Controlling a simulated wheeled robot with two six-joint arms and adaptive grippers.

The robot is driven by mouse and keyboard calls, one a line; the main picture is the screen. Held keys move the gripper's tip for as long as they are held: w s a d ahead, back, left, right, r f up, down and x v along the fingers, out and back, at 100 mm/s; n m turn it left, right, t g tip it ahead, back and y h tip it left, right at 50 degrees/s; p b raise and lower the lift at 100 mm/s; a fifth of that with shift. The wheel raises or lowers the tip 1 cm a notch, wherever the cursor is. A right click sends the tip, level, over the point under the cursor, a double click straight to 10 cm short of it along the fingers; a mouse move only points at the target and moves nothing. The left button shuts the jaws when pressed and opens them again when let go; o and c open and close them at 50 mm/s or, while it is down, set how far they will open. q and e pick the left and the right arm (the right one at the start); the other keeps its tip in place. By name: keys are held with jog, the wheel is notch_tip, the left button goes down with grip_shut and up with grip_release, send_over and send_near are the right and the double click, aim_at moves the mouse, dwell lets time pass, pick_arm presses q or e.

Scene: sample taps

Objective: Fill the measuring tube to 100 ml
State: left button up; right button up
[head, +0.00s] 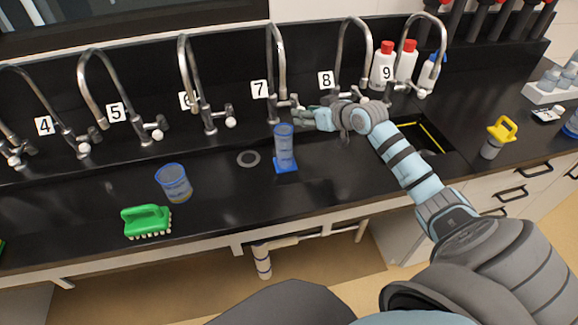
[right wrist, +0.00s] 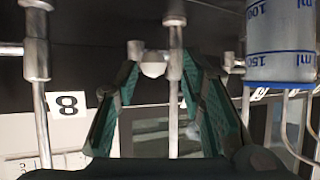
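The measuring tube (head: 285,150) is clear blue with a blue base and stands upright on the black counter in front of tap 7 (head: 281,60). Part of it, with 100 and 150 ml marks, shows at the upper right of the right wrist view (right wrist: 281,40). I cannot make out a water level or a running stream. My right gripper (head: 303,117) is beside tap 7's handle, just behind and right of the tube. In the right wrist view its fingers are apart, with a white tap knob (right wrist: 153,69) between their tips; contact is unclear. My left gripper is not in view.
A blue-rimmed beaker (head: 174,184) and a green brush (head: 147,221) stand on the left. A drain (head: 248,158) lies left of the tube. More taps line the back. White bottles (head: 383,66) stand behind tap 9, and a yellow-handled item (head: 499,136) is at right.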

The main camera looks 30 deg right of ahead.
jog(key=x, duration=0.4)
jog(key=shift+d+f, duration=0.15)
jog(key=shift+w+d, duration=0.1)
jog(key=shift+d, duration=0.2)
jog(key=shift+s+r, duration=0.2)
jog(key=shift+s, duration=0.05)
jog(key=shift+s+d+r+b, duration=0.1)
jog(key=shift+s+r+b, duration=0.1)
jog(key=shift+b, duration=0.15)
jog(key=shift+w+d+f, duration=0.1)
jog(key=shift+d+f, duration=0.05)
jog(key=shift+d, duration=0.15)
jog(key=d+b, duration=0.2)
jog(key=d, duration=0.1)
jog(key=shift+w+d+f, duration=0.1)
jog(key=shift+d, duration=0.05)
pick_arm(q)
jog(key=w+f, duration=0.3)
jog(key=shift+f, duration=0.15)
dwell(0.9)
